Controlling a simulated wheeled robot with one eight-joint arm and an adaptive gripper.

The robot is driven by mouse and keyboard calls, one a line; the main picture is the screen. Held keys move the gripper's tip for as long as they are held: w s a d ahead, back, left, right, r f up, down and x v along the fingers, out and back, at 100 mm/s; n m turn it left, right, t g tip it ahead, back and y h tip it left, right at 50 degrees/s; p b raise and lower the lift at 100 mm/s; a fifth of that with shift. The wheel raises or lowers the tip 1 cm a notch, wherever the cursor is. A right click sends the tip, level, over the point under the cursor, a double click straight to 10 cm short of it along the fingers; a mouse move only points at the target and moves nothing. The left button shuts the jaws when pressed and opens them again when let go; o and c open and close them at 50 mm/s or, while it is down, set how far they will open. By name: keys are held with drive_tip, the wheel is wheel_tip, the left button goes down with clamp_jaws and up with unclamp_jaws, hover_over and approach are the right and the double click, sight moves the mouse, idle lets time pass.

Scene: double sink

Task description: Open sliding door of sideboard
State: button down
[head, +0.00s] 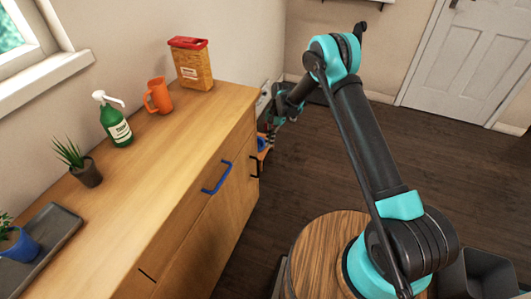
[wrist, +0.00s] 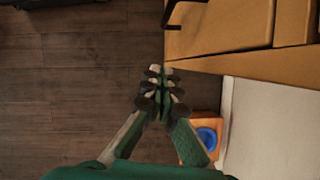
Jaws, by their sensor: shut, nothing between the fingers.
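The wooden sideboard (head: 172,135) runs along the left wall, and its front shows a blue handle (head: 217,177) and a black handle (head: 254,167) near the far end. I cannot tell which panel is the sliding door, and no open gap shows. My gripper (head: 271,137) is beyond the far end of the sideboard, small and partly hidden in the head view. In the wrist view my gripper (wrist: 161,78) is shut and empty, with its tips close to the sideboard's edge (wrist: 225,62). The black handle (wrist: 184,8) is above the tips there, apart from them.
A red-lidded box, orange mug (head: 158,96), green pump bottle (head: 115,122), potted plants and a grey tray (head: 45,240) stand on the sideboard. An orange object with a blue round part (wrist: 207,137) lies beside my gripper.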

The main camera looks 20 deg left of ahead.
drive_tip(key=s+a+f, duration=0.2)
drive_tip(key=s+f, duration=0.5)
drive_tip(key=f, duration=0.1)
drive_tip(key=shift+f, duration=0.2)
drive_tip(key=shift+s, duration=0.1)
